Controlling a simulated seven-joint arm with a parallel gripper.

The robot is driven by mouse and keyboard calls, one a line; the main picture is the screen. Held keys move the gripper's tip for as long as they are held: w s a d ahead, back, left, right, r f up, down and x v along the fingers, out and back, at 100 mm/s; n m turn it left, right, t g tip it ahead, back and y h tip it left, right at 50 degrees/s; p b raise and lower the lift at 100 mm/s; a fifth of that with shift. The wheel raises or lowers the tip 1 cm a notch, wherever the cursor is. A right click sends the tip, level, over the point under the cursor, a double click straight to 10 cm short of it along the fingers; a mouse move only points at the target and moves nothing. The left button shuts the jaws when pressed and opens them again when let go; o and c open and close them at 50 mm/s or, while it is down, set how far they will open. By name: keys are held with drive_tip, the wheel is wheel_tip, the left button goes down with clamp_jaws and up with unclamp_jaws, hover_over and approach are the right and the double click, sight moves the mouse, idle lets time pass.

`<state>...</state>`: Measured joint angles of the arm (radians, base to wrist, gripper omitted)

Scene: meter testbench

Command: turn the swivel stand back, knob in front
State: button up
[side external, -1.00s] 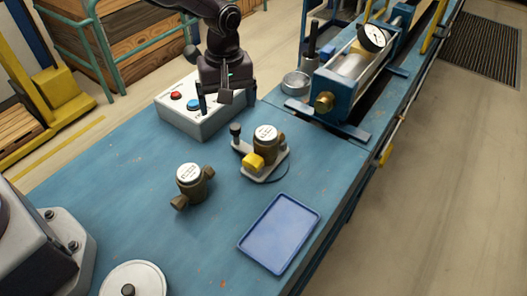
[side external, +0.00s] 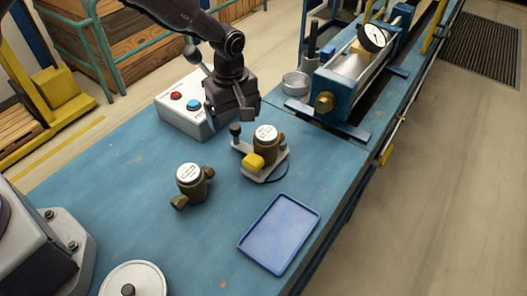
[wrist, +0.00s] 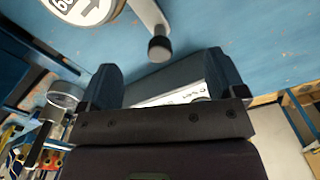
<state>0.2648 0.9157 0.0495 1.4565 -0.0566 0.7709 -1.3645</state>
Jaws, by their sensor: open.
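The swivel stand (side external: 272,174) is a light grey plate on the blue bench, bearing a brown meter (side external: 266,150) with a white dial and a yellow cap (side external: 253,161). Its dark upright knob (side external: 235,130) is at the plate's far-left end. My gripper (side external: 229,120) is open and empty, just behind and above the knob. In the wrist view the knob (wrist: 159,49) lies ahead of the gap between my two fingers (wrist: 160,75), apart from both. Part of the meter's dial (wrist: 88,8) shows at the top edge there.
A second brown meter (side external: 190,183) stands to the left of the stand. A blue tray (side external: 279,234) lies in front. A blue test rig with a brass fitting (side external: 324,101) is at the back right.

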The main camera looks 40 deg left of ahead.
drive_tip(key=shift+f, duration=0.25)
idle(0.4)
drive_tip(key=shift+f, duration=0.75)
drive_tip(key=shift+f, duration=0.15)
drive_tip(key=c, duration=0.4)
